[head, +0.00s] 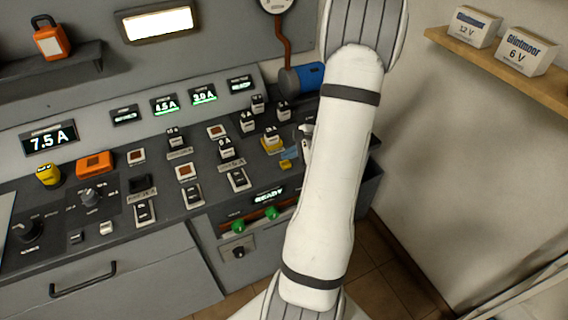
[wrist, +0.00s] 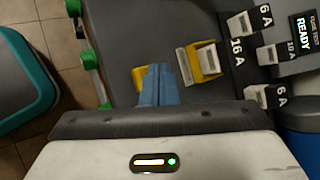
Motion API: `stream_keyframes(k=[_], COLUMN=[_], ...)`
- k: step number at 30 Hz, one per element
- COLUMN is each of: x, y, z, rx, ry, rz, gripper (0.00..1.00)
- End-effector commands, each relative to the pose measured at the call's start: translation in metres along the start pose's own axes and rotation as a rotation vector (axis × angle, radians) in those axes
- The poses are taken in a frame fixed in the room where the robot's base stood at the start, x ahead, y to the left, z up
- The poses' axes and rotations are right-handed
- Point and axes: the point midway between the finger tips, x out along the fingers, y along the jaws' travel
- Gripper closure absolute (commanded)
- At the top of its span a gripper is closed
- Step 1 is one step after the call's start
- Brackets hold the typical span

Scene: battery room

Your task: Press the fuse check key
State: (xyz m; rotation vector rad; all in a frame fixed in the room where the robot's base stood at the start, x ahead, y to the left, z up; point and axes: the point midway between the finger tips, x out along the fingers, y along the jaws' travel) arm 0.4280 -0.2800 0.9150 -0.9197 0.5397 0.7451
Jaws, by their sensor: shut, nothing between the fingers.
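My gripper (head: 290,153) has blue fingers, closed together with nothing between them, low over the right part of the console. In the wrist view the gripper (wrist: 160,82) points at the dark panel. A small yellow piece (head: 286,164) lies right by the fingertips; in the wrist view this yellow piece (wrist: 138,79) is partly hidden behind them. I cannot tell whether they touch it. A yellow-framed block with a pale top (head: 271,146) stands beside the fingers, and also shows in the wrist view (wrist: 207,62). No key is legibly marked fuse check.
A fuse test display (wrist: 303,34) reads READY. Several fuses with ampere labels stand nearby, one a white fuse (wrist: 240,25). Green knobs (head: 271,212) sit on the front edge. A blue cylinder (head: 309,76) lies behind. My arm covers the console's right end.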

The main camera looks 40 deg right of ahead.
Motion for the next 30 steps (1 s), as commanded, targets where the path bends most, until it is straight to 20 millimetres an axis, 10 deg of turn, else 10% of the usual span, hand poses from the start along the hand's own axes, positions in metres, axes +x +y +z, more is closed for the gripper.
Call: stream_keyframes(k=[30], x=[0.0052], y=[0.0051], z=[-0.0043], rx=[0.000], ry=[0.000], rz=[0.000], gripper=[1.00])
